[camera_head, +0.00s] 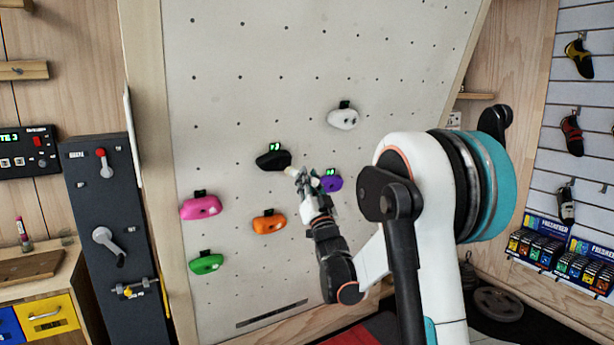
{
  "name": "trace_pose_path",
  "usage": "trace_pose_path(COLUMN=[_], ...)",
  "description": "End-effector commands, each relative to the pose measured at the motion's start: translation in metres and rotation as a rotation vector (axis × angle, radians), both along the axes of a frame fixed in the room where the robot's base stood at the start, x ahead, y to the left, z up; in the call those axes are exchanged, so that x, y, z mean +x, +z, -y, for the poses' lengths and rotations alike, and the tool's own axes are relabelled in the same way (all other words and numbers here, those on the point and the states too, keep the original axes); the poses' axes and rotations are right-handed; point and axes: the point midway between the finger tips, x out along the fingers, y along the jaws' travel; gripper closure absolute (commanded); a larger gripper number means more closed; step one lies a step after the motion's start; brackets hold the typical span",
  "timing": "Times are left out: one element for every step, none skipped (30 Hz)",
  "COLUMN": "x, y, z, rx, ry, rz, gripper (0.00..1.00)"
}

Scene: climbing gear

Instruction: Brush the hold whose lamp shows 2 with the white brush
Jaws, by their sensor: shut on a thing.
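My gripper (304,180) is at the climbing wall, between the black hold (272,160) and the purple hold (333,184). It is shut on a pale, slim thing, likely the white brush (291,171), whose end points up-left at the black hold's lower right edge. I cannot tell whether it touches the hold. The black hold's green lamp (275,147) looks like 3, but the digit is small. The purple hold's lamp (330,172) is lit green and hard to read. The white hold (343,120), pink hold (200,208), orange hold (269,222) and green hold (206,263) have dark lamps.
A dark panel (115,240) with levers stands left of the wall. A wooden cabinet with a yellow drawer (48,315) is at lower left. Climbing shoes (572,134) and a rack of small boxes (560,255) are at right. My arm covers part of the wall.

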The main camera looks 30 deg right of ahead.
Motion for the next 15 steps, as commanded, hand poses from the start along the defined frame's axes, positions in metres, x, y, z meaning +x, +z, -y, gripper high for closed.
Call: trace_pose_path(x=[-0.005, -0.008, -0.011, -0.013, -0.015, -0.017, -0.017, -0.018, -0.018, -0.018, -0.018, -0.017, -0.017, -0.017, -0.018], y=[-0.002, -0.003, -0.004, -0.005, -0.005, -0.006, -0.006, -0.006, -0.006, -0.006, -0.006, -0.005, -0.005, -0.005, -0.006], z=[0.0, 0.001, 0.001, 0.001, 0.001, 0.001, 0.001, 0.001, 0.001, 0.001, 0.001, 0.001, 0.001, 0.001, 0.001], rx=[0.0, 0.0, 0.0, 0.0, 0.0, 0.0, -0.001, -0.001, -0.001, -0.001, -0.001, -0.001, -0.001, -0.001, -0.001], ry=[-0.001, -0.002, -0.002, -0.001, -0.001, -0.001, 0.0, 0.0, 0.0, 0.0, 0.0, 0.0, 0.0, 0.0, 0.0], rz=[0.0, 0.0, 0.0, 0.0, 0.0, 0.0, 0.0, 0.0, 0.0, 0.0, 0.0, 0.0, 0.0, 0.0, 0.0], gripper=[1.0, 1.0, 1.0, 1.0, 1.0, 1.0, 1.0, 1.0, 1.0, 1.0, 1.0, 1.0, 1.0, 1.0, 1.0])
